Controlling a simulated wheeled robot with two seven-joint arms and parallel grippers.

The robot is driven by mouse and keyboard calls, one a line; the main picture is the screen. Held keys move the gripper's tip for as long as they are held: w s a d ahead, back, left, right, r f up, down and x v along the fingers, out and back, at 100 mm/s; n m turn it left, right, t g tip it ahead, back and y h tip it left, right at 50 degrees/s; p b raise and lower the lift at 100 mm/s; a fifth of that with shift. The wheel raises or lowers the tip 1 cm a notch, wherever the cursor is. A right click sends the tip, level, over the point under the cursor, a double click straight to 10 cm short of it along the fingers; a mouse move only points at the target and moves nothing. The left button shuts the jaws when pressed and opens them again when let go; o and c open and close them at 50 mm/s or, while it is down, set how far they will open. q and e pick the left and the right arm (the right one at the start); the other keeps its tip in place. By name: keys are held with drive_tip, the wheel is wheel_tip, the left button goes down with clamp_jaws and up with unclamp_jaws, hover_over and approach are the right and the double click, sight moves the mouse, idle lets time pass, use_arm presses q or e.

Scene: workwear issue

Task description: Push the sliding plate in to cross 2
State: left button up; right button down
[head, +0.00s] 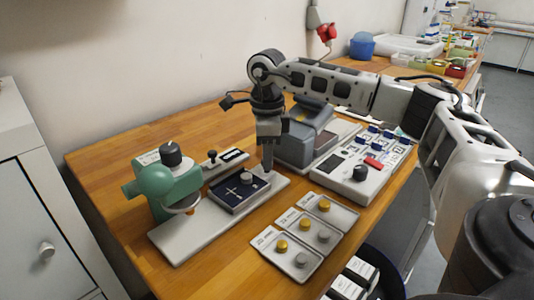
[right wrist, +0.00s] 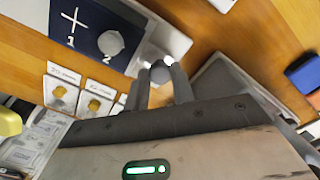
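The sliding plate is a navy plate (head: 228,196) on a pale grey base (head: 183,242), to the right of the green press (head: 160,186). In the right wrist view, the plate (right wrist: 84,30) shows a white cross and the numbers 1 and 2. A round grey piece (right wrist: 110,43) sits by the 2 and hides any cross there; it also shows in the head view (head: 246,177). My right gripper (head: 268,167) points down just beyond the plate's right end. Its fingers (right wrist: 159,82) are on both sides of a grey round knob (right wrist: 160,72), seemingly touching it. My left gripper is out of view.
Several cards with yellow and grey buttons (head: 287,254) lie in front. A control box (head: 357,177) with a black dial and a grey machine (head: 300,143) stand close on the right. The wooden table (head: 110,158) is clear behind the press.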

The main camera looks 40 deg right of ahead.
sight(238, 187)
drive_tip(key=a, duration=0.9)
drive_tip(key=shift+s, duration=0.35)
drive_tip(key=c, duration=1.2)
unclamp_jaws()
drive_tip(key=shift+o, duration=0.2)
drive_tip(key=shift+r, duration=0.1)
wheel_tip(238, 187, up, 16)
drive_tip(key=p, duration=0.2)
